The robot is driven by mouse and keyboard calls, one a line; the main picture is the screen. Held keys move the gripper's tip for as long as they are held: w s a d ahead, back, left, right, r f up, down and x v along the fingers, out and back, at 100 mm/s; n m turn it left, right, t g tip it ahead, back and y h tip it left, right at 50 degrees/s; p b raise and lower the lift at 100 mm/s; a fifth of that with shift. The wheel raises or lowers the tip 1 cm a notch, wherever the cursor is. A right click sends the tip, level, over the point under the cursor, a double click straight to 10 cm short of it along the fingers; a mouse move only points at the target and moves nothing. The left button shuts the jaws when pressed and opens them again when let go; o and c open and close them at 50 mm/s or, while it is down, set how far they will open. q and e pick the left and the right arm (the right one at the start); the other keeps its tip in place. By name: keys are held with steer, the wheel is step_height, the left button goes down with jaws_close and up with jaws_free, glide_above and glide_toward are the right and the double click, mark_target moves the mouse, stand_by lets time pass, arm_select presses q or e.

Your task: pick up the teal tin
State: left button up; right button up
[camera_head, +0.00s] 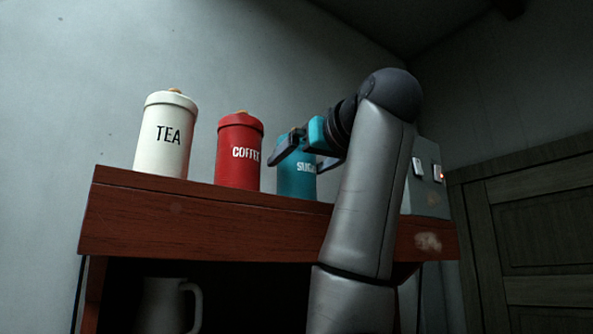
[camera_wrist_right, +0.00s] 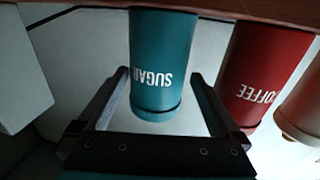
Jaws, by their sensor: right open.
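The teal tin (camera_head: 296,184), lettered SUGAR, stands upright on the wooden shelf at the right end of a row of tins. My right gripper (camera_head: 298,166) is open at its upper part, and hides some of its lid and lettering. In the right wrist view the teal tin (camera_wrist_right: 163,50) appears upside down, with its lid end between the open fingers of my right gripper (camera_wrist_right: 160,76). Gaps show beside the lid; I cannot tell how deep the tin sits between the fingers. My left gripper is not in view.
A red COFFEE tin (camera_head: 239,165) stands just left of the teal one, close to a finger. A white TEA tin (camera_head: 164,145) is farther left. A grey box with switches (camera_head: 428,190) is at right. A pale jug (camera_head: 164,305) stands below the shelf top (camera_head: 200,215).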

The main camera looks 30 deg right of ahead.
mark_target(291, 161)
steer(key=w+p, duration=0.2)
steer(key=w, duration=0.2)
steer(key=shift+w+d+f+p, duration=0.1)
steer(key=shift+w+d+p, duration=0.05)
steer(key=shift+w+p, duration=0.25)
steer(key=shift+w, duration=0.25)
steer(key=c, duration=1.2)
step_height(291, 161, up, 2)
steer(key=shift+r, duration=0.1)
steer(key=shift+s+r, duration=0.1)
steer(key=shift+r, duration=3.75)
